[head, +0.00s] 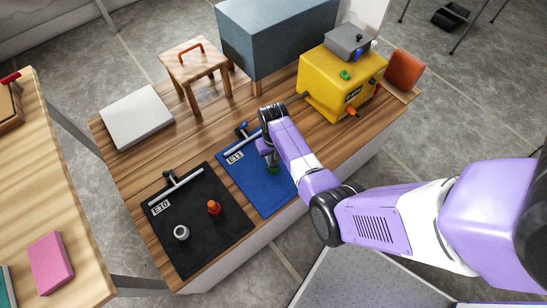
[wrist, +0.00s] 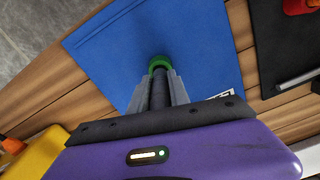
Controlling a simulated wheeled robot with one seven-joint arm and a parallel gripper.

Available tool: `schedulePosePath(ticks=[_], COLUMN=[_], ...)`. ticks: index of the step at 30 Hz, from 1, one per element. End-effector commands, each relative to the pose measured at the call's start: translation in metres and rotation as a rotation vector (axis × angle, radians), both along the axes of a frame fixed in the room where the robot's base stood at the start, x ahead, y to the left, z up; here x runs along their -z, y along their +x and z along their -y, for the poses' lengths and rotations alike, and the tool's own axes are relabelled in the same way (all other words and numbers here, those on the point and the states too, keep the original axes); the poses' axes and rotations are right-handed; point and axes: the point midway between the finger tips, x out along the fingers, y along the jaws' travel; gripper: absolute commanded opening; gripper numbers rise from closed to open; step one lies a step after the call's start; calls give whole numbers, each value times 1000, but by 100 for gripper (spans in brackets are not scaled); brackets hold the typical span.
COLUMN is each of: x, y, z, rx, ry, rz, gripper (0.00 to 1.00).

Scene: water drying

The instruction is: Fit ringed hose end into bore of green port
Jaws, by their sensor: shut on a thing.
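My gripper (wrist: 160,82) is shut on a dark cylindrical hose end (wrist: 158,94) with a green ring (wrist: 159,62) at its far end. In the head view, the green ring (head: 273,169) shows just below my gripper (head: 268,156), over the blue mat (head: 245,176). I cannot tell whether the piece touches the mat.
A black mat (head: 183,247) holds an orange-red piece (head: 214,208) and a grey ring (head: 181,232). A small stool (head: 194,60), a white slab (head: 136,116) and a blue-grey box (head: 277,35) stand behind. An orange port (head: 352,111) protrudes from the machine's front.

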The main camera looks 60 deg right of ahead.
Motion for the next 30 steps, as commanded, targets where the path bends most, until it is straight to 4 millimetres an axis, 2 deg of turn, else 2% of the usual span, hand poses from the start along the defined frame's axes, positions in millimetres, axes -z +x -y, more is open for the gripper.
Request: schedulePosePath(ticks=[14,30], x=[0,12], y=[0,0], z=[0,0], rx=[0,0], ry=[0,0], rz=[0,0], gripper=[0,0])
